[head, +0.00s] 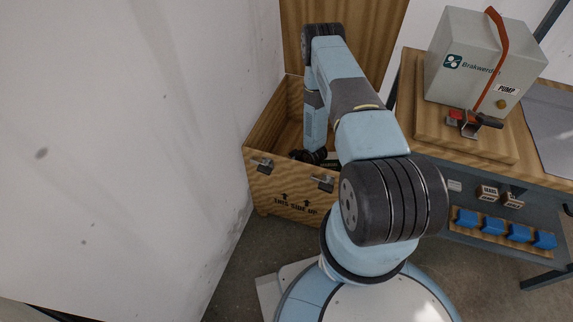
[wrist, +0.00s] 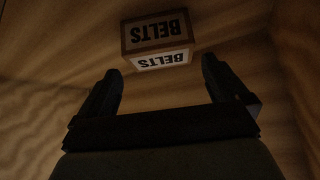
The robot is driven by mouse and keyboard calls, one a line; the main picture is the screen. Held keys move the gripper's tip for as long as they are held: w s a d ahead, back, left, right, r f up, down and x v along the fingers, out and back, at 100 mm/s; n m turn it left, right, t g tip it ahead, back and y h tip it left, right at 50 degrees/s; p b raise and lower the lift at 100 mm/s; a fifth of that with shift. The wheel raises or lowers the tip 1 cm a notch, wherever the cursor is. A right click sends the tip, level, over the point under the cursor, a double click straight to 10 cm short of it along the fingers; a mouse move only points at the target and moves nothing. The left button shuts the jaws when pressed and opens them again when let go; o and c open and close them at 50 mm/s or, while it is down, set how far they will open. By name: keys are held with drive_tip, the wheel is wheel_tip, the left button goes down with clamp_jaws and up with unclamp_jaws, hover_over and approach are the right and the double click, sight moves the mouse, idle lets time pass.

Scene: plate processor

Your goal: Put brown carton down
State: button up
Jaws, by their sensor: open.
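The brown carton (wrist: 157,35) shows in the wrist view, marked "BELTS" on its top and on a white label on its side. It sits inside the wooden crate (head: 285,190), near a crate wall. My gripper (wrist: 160,70) is open, with its two fingers pointing at the carton and spread on either side of its near edge. The fingertips look a little short of the carton, with a gap between. In the head view my arm reaches down into the crate, and the carton and fingertips are hidden by the crate wall and my arm.
The crate's open lid (head: 395,25) stands upright behind. A wooden workbench (head: 408,100) to the right carries a grey pump box (head: 480,65) and a red-handled clamp (head: 468,120). Several blue bins (head: 518,233) and small cartons (head: 487,193) sit below. A white wall (head: 130,130) is close on the left.

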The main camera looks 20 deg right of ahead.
drive_tip(key=w+d+r+h, duration=0.1)
drive_tip(key=w+d+r, duration=0.1)
drive_tip(key=r, duration=0.8)
drive_tip(key=w+d+r+h, duration=0.1)
drive_tip(key=w+r, duration=0.2)
drive_tip(key=r, duration=0.6)
drive_tip(key=w+d+r+h, duration=0.1)
drive_tip(key=w+d+r, duration=0.1)
drive_tip(key=r, duration=0.8)
drive_tip(key=s+r+m+h, duration=0.2)
drive_tip(key=s+r+m, duration=0.1)
drive_tip(key=r, duration=2.1)
drive_tip(key=s+a+r+m, duration=0.2)
drive_tip(key=s+a+r, duration=0.1)
drive_tip(key=s+r, duration=1.45)
drive_tip(key=s+a+r, duration=0.1)
drive_tip(key=s+r, duration=0.1)
drive_tip(key=s, duration=0.4)
drive_tip(key=s+a+r, duration=0.1)
drive_tip(key=s+r, duration=0.2)
drive_tip(key=s, duration=0.4)
drive_tip(key=s+a+r+m+g+y, duration=0.1)
drive_tip(key=s+r, duration=0.2)
drive_tip(key=s, duration=0.3)
drive_tip(key=shift+s+a, duration=0.2)
drive_tip(key=shift+s, duration=0.15)
